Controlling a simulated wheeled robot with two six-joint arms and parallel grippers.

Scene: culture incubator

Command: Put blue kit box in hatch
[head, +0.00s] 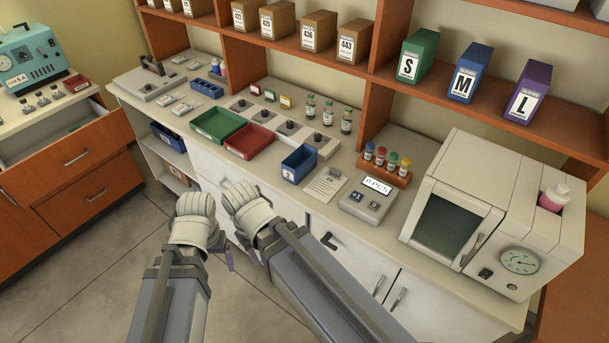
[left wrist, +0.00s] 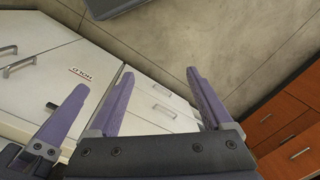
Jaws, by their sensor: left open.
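A blue box marked M (head: 467,73) stands upright on the upper shelf, between a green S box (head: 412,55) and a purple L box (head: 528,91). A white machine (head: 495,205) with a dark window (head: 449,226) stands on the counter at right; I cannot tell if this is the hatch. My left gripper (head: 229,258) hangs low in front of the counter, far from the blue box; the left wrist view shows its purple fingers apart and empty (left wrist: 160,85). My right gripper (head: 253,257) is close beside it, mostly hidden.
The counter holds green (head: 218,125) and red (head: 249,141) trays, a small blue bin (head: 298,164), a counting device (head: 366,201) and a vial rack (head: 385,167). An open drawer (head: 75,142) juts out at left. A cabinet door labelled HOLD (left wrist: 82,75) is below the counter.

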